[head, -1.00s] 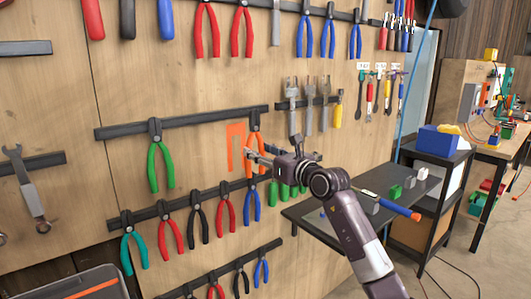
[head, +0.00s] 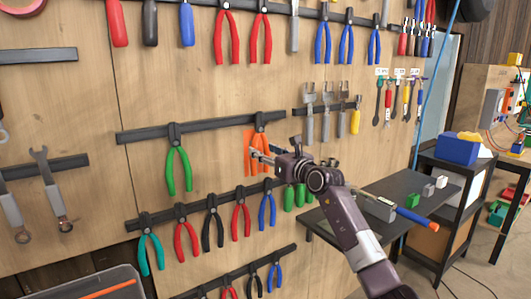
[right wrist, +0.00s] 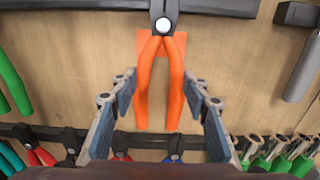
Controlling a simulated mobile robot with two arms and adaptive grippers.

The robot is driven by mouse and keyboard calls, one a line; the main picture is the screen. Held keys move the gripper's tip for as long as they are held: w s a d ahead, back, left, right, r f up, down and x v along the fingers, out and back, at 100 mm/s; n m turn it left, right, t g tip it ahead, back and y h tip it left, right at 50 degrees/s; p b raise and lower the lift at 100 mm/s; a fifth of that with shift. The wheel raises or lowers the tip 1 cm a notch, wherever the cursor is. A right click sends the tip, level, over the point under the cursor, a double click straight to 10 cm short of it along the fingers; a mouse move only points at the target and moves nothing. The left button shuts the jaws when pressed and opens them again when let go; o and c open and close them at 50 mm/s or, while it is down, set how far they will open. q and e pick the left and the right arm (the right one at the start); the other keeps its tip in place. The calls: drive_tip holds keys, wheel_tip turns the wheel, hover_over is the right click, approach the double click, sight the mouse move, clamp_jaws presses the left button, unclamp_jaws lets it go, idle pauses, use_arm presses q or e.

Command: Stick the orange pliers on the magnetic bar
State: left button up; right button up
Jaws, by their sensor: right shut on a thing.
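The orange pliers (head: 262,140) hang jaws up, handles down, at the right part of the dark magnetic bar (head: 215,130). In the right wrist view the pliers (right wrist: 160,75) have their dark head over the bar (right wrist: 235,6); whether they touch it cannot be told. An orange patch (right wrist: 180,42) on the board lies behind them. My left gripper is out of view.
Green pliers (head: 178,170) hang on the same bar at left. A lower bar (head: 190,209) holds several coloured pliers. Grey tools (head: 325,105) hang on a bar to the right. A dark shelf (head: 345,240) with small blocks stands at right, below my arm.

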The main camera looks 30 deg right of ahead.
drive_tip(key=shift+w+r, duration=0.1)
drive_tip(key=shift+w, duration=0.3)
idle(0.4)
drive_tip(key=shift+w+r, duration=0.1)
drive_tip(key=shift+w, duration=0.05)
idle(0.5)
drive_tip(key=o, duration=1.4)
drive_tip(key=shift+a, duration=0.1)
drive_tip(key=shift+o, duration=0.2)
drive_tip(key=shift+f, duration=0.25)
